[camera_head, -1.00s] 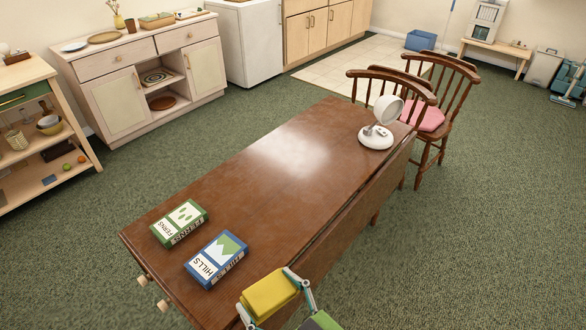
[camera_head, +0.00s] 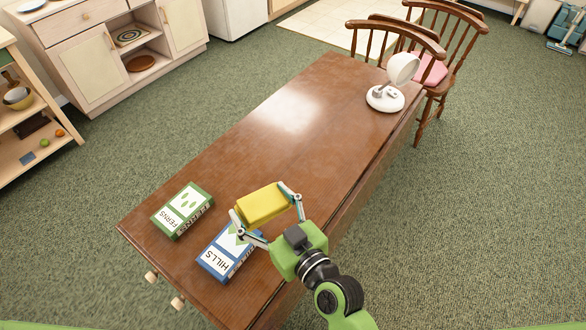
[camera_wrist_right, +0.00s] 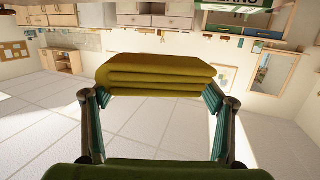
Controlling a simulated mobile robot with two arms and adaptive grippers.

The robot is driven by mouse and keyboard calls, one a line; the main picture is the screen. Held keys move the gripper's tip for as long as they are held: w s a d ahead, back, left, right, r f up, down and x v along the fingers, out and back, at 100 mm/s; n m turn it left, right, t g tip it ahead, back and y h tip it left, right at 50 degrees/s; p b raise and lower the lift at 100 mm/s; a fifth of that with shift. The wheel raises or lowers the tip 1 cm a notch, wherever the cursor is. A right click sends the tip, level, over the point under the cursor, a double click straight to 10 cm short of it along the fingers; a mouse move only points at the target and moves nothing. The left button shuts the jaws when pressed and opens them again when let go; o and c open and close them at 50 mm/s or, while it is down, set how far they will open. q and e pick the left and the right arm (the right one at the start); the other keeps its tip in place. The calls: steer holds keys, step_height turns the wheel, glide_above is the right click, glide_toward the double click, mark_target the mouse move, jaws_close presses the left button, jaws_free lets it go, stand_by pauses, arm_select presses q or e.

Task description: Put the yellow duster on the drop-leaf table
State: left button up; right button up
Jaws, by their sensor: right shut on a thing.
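The yellow duster (camera_head: 262,204) is a folded cloth held between the fingers of my right gripper (camera_head: 267,212). In the head view it is over the near part of the brown drop-leaf table (camera_head: 290,135), partly in front of the blue HILLS box. In the right wrist view the folded duster (camera_wrist_right: 158,75) fills the space between the two fingers. It seems held above the tabletop; the exact gap cannot be told. My left gripper is not in view.
A green FERNS box (camera_head: 182,209) and a blue HILLS box (camera_head: 224,256) lie on the near end of the table. A white lamp (camera_head: 388,98) stands at the far end, by wooden chairs (camera_head: 440,55). The table's middle is clear.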

steer(key=w+d+f, duration=0.3)
steer(key=w+d, duration=0.2)
steer(key=b, duration=0.2)
glide_above(294, 206)
steer(key=f, duration=0.3)
steer(key=s+f, duration=0.1)
steer(key=shift+a+f, duration=0.2)
steer(key=shift+a, duration=0.15)
steer(key=shift+w+d+f+b, duration=0.2)
steer(key=shift+w+f+b, duration=0.05)
steer(key=shift+f+b, duration=0.15)
steer(key=f, duration=0.1)
steer(key=f+b, duration=0.2)
steer(key=shift+w+d+f, duration=0.25)
steer(key=shift+w+f, duration=0.1)
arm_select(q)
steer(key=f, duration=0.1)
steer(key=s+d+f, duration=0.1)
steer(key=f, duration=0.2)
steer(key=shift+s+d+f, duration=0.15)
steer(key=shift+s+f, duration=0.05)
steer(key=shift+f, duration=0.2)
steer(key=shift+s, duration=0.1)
